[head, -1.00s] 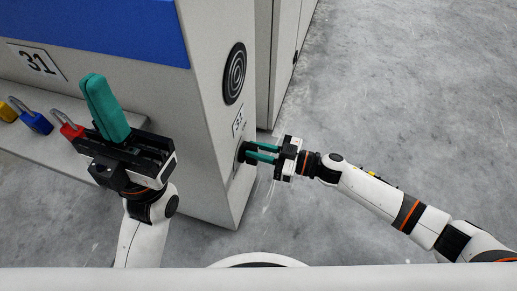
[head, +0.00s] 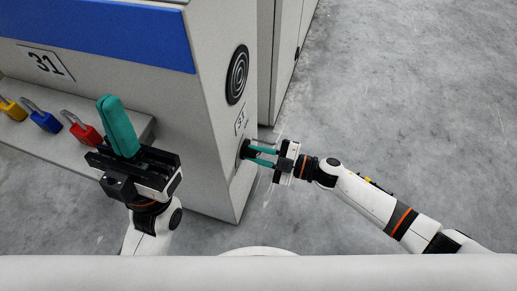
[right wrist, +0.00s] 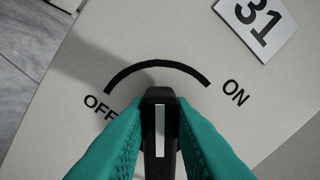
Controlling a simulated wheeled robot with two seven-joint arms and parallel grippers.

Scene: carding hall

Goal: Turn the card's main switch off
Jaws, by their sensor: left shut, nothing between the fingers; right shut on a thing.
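The card's main switch, a black knob with a white line (right wrist: 158,130), is on the pale side panel of the machine. In the head view its dark edge (head: 243,148) shows at the tips of my right gripper (head: 254,155). My right gripper's teal fingers (right wrist: 160,145) are shut on the knob from both sides. The white line points at the black arc (right wrist: 158,63), between the OFF label (right wrist: 100,104) and the ON label (right wrist: 235,93). My left gripper (head: 118,125) is shut and empty, in front of the machine with its teal fingers upward.
Yellow (head: 12,109), blue (head: 45,121) and red (head: 85,132) padlocks are on the machine's ledge, the red one close to my left gripper. A round black grille (head: 237,74) sits above the switch. Floor at right (head: 400,80) is clear.

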